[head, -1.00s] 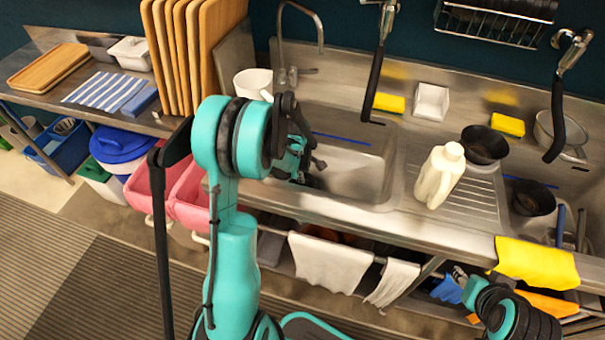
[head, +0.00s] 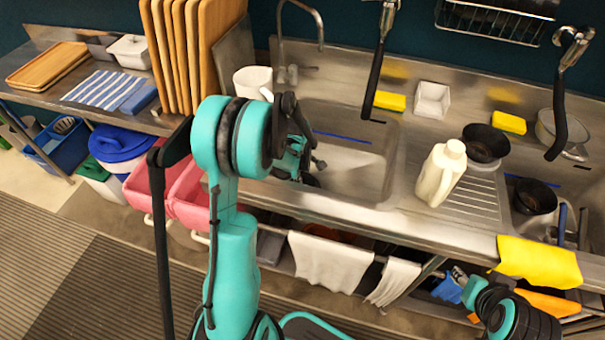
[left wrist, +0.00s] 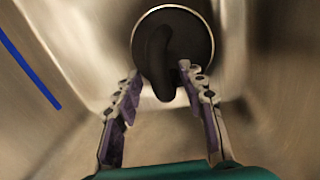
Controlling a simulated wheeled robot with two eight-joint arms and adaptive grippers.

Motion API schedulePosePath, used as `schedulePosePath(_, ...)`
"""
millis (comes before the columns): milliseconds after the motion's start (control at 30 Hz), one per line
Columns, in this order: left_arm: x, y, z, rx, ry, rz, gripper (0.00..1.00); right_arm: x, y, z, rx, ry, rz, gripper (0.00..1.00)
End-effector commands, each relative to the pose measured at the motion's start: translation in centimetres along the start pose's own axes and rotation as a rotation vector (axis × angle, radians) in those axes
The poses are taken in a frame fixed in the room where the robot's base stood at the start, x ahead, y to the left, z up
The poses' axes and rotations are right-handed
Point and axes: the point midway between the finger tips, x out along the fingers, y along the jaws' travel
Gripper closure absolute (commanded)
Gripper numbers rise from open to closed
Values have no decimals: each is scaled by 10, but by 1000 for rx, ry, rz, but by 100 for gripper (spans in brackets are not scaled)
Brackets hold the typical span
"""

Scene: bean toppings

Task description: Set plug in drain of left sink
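The left sink (head: 352,178) is a steel basin left of the drainboard. My left gripper reaches down into it, partly hidden by its own arm in the head view. In the left wrist view, the plug (left wrist: 163,58) shows as a black, elongated handle over a dark round disc. A pale metal ring edges the disc at the drain; whether the plug is fully seated, I cannot tell. My left gripper (left wrist: 158,70) is open, its fingers on either side of the handle with visible gaps. My right gripper is not seen; only part of that arm shows at lower right.
A blue strip (head: 342,138) marks the sink's back wall. A tap (head: 318,30) and a hanging black spray hose (head: 373,85) stand behind. A cream jug (head: 440,175) and a black bowl (head: 485,143) are on the drainboard. A white pot (head: 252,80) stands left of the sink.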

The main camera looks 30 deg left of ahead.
Motion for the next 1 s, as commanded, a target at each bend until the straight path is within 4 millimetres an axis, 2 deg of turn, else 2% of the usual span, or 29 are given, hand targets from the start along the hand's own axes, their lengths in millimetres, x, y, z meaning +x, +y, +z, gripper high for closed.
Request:
schedulePosePath(233,-1,0,0,0,0,0,59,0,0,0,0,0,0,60)
schedulePosePath(367,-11,0,0,0,0,0,59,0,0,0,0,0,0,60)
schedulePosePath(800,-99,0,0,0,0,0,59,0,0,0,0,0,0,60)
schedulePosePath(1000,-118,0,0,0,0,0,59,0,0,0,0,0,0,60)
